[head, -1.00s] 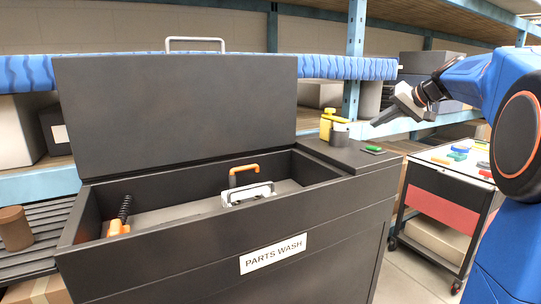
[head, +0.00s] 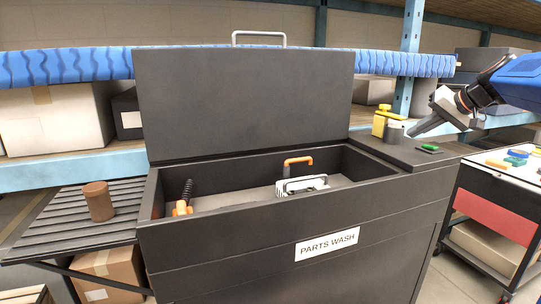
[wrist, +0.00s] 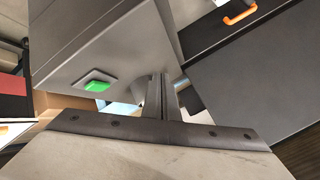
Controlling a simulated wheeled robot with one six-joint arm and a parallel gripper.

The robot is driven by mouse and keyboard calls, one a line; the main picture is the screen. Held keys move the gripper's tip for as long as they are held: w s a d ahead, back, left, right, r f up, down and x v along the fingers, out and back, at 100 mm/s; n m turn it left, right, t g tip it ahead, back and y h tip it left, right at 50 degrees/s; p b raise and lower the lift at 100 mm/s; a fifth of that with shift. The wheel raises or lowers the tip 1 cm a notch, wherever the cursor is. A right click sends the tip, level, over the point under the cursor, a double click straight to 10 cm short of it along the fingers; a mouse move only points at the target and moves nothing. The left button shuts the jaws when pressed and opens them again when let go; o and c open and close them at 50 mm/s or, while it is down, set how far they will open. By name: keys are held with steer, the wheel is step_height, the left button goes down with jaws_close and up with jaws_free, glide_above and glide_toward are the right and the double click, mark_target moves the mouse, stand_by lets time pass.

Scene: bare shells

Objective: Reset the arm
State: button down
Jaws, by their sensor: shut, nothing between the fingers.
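My gripper (head: 412,132) is at the right in the head view, above the right ledge of the parts washer, pointing down and left. Its fingers are shut with nothing held; the wrist view shows them together (wrist: 158,95). My blue arm reaches in from the right edge, only partly in view. The dark parts washer (head: 240,240) stands with its lid (head: 245,105) raised. A green button (head: 430,147) is on the ledge below the gripper and also shows in the wrist view (wrist: 97,86).
A yellow bottle (head: 380,122) and a grey cylinder (head: 393,132) stand close left of the fingers. An orange handle (head: 298,160) and a white-grey part (head: 303,185) are in the basin. A slatted side shelf (head: 60,222) holds a brown cylinder (head: 98,201). A cart (head: 490,190) stands right.

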steer(key=s+a+f+g, duration=0.2)
steer(key=s+a+f, duration=0.4)
steer(key=s+a, duration=0.35)
steer(key=s+a+f+n+g+h, duration=0.1)
steer(key=s+a+f+h, duration=0.1)
steer(key=s+f, duration=0.9)
steer(key=s+a+f+n+g+h, duration=0.1)
steer(key=s+a+f+n+h, duration=0.1)
steer(key=s+f, duration=0.9)
steer(key=s+a, duration=0.1)
steer(key=s, duration=0.5)
steer(key=shift+a+n, duration=0.3)
